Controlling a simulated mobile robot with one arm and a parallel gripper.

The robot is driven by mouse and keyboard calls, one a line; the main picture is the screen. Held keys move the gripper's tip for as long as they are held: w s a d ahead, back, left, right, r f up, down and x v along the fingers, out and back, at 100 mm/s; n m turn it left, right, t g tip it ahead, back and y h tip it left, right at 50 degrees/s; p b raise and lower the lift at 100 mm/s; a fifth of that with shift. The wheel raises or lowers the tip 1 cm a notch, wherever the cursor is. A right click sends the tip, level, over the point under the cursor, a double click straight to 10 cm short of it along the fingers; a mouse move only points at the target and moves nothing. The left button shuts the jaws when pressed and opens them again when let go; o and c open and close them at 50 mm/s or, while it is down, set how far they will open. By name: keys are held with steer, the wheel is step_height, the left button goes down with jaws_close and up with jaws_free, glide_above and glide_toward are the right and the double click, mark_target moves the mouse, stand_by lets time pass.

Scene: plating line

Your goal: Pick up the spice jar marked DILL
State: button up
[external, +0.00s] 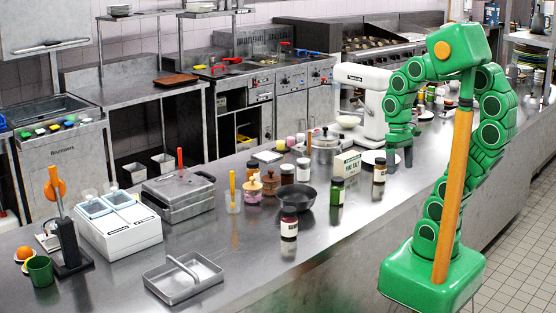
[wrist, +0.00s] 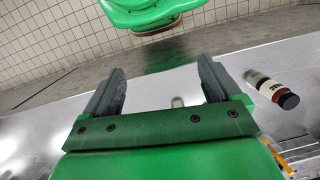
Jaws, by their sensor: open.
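Several spice jars with white labels stand on the steel counter in the external view: a green-filled jar (external: 337,191), a brown jar (external: 379,170) with a dark lid, and a reddish jar (external: 289,227) nearer the front edge. Their lettering is too small to read there, so I cannot tell which is DILL. My gripper (external: 400,157) is above the counter, just right of the brown jar. In the wrist view my gripper (wrist: 160,86) is open with no jar between its fingers.
A green-and-white box (external: 347,164) and a white plate (external: 374,157) are near the brown jar. A black pan (external: 296,196), a steel pot (external: 325,148) and a white stand mixer (external: 364,95) stand farther left or behind. The counter's front strip (external: 345,232) is clear.

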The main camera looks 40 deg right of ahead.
steer(key=w+a+m+t+y, duration=0.1)
steer(key=w+a+m+y, duration=0.3)
steer(key=w+m+y, duration=0.6)
steer(key=w+d+m+t+y, duration=0.1)
steer(key=w+d+m+t, duration=0.25)
steer(key=w+m, duration=0.3)
steer(key=w+d+m+t+y, duration=0.1)
steer(key=w+d+m+t, duration=0.1)
steer(key=w+d+m, duration=0.4)
steer(key=n, duration=0.1)
glide_toward(333, 192)
steer(key=shift+w+a+f, duration=0.2)
steer(key=shift+w+f, duration=0.2)
steer(key=shift+w, duration=0.4)
steer(key=shift+a+f, duration=0.1)
steer(key=shift+f, duration=0.6)
steer(key=shift+r+x, duration=0.15)
steer(key=shift+x, duration=1.25)
steer(key=shift+r+x, duration=0.1)
steer(key=shift+x, duration=2.35)
steer(key=shift+c, duration=0.3)
